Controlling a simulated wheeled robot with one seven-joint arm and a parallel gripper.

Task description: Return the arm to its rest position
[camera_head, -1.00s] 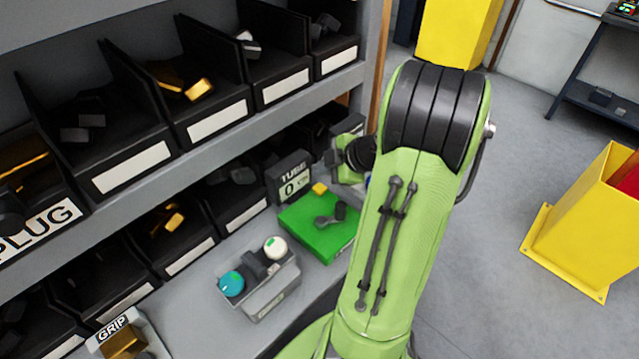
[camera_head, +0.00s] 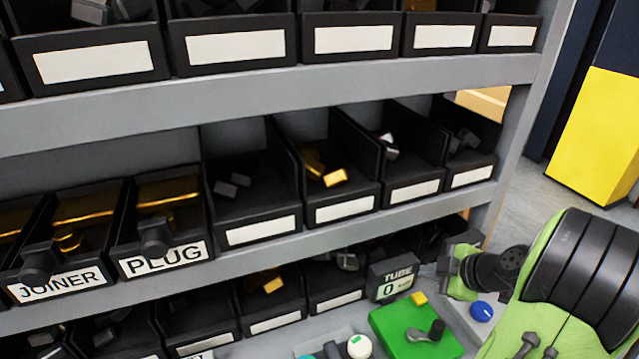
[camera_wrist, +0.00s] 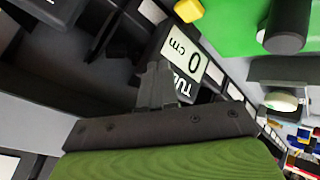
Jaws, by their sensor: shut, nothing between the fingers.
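My green arm (camera_head: 570,285) is at the lower right in the head view, bent, with its black wrist joint (camera_head: 497,272) pointing towards the shelf. My gripper (camera_wrist: 157,82) shows in the wrist view with its dark fingers together and nothing between them. In the head view the gripper end is small and partly hidden beside the TUBE display. The TUBE display reads 0 cm (camera_head: 391,283) and also shows in the wrist view (camera_wrist: 186,65), just beyond the fingertips. I cannot tell whether they touch.
A blue knob (camera_head: 481,311) is close to the wrist. Bins marked JOINER (camera_head: 60,283) and PLUG (camera_head: 160,258) sit to the left. Open floor (camera_head: 560,215) lies right of the shelf.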

